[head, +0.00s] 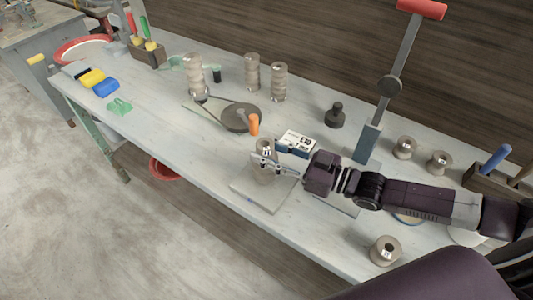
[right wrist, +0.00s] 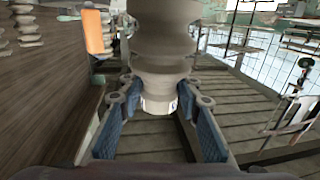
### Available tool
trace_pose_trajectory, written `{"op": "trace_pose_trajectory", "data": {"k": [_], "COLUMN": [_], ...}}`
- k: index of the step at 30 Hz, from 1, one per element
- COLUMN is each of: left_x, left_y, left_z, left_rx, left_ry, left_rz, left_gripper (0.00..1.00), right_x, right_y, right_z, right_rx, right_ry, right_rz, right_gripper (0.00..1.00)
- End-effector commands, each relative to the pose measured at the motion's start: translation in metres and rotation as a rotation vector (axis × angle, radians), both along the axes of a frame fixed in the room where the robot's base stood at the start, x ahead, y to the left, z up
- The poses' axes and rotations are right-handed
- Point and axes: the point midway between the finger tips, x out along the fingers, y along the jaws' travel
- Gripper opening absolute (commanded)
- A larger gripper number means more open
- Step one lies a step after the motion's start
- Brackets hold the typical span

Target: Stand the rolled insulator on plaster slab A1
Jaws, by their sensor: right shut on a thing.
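The rolled insulator (head: 264,172), a grey-beige ribbed clay cylinder, is upright between the fingers of my right gripper (head: 276,166). My right gripper is shut on it, coming from the right. In the right wrist view the ribbed insulator (right wrist: 163,45) fills the middle between blue-padded fingers. In the head view it is over a pale square plaster slab (head: 255,197) near the table's front edge. I cannot tell whether its base touches the slab. No A1 mark is readable on the slab. My left gripper is not in view.
A labelled box (head: 297,142) and an orange-handled tool (head: 253,124) are just behind the slab. A tall red-handled lever press (head: 366,143) stands behind my right arm. Several ribbed insulators stand at the back. A single spool-shaped piece (head: 386,250) sits front right.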

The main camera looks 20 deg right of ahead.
Motion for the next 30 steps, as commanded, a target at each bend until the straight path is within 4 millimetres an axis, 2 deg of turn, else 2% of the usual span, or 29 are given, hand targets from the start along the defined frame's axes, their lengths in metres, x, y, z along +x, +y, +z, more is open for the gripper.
{"op": "trace_pose_trajectory", "data": {"k": [4, 15, 16, 20, 30], "left_x": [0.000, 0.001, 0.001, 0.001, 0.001], "left_y": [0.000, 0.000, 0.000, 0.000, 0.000], "left_z": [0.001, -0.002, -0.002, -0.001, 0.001], "left_rx": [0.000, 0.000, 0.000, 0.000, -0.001], "left_ry": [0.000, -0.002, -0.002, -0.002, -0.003], "left_rz": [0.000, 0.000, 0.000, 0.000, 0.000], "left_gripper": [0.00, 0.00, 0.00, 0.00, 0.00], "right_x": [0.001, 0.000, 0.000, 0.000, 0.000], "right_y": [0.001, 0.001, 0.000, 0.000, 0.000], "right_z": [-0.008, -0.013, -0.015, -0.015, -0.011], "right_rx": [0.005, 0.003, -0.001, 0.000, 0.000], "right_ry": [-0.008, -0.007, -0.002, -0.001, -0.001], "right_rz": [0.002, 0.002, 0.001, 0.001, 0.001], "right_gripper": [0.00, 0.00, 0.34, 0.48, 0.49]}}
